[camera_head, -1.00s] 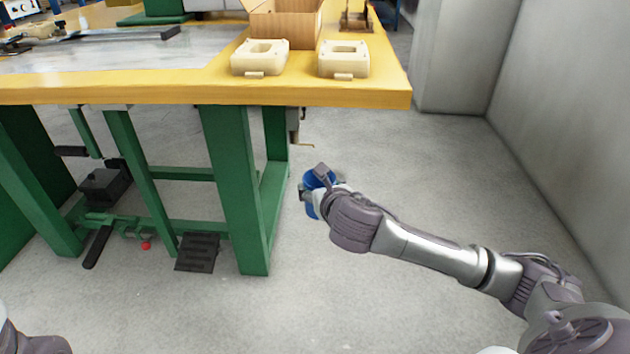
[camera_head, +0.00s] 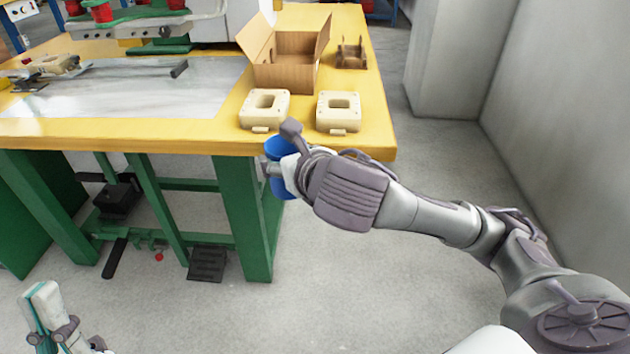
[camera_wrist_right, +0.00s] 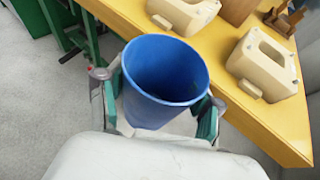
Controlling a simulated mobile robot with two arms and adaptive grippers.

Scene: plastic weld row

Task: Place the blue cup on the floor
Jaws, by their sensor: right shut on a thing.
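The blue cup (camera_head: 283,168) is held in my right gripper (camera_head: 277,168) in front of the table's near edge, about level with the tabletop in the head view. In the right wrist view the cup (camera_wrist_right: 165,72) is upright with its open mouth showing and looks empty. The right gripper's two fingers (camera_wrist_right: 157,105) sit on either side of the cup, shut on it. My left gripper (camera_head: 62,338) is at the bottom left of the head view, away from the cup; its fingers are not clear. The grey floor (camera_head: 350,275) lies open below the cup.
The yellow-topped table (camera_head: 190,140) has green legs and a black pedal (camera_head: 207,263) beneath. Two cream blocks (camera_head: 264,108) (camera_head: 338,111) and an open cardboard box (camera_head: 285,65) stand on it. Floor in front and right of the table is clear, up to a grey wall (camera_head: 560,120).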

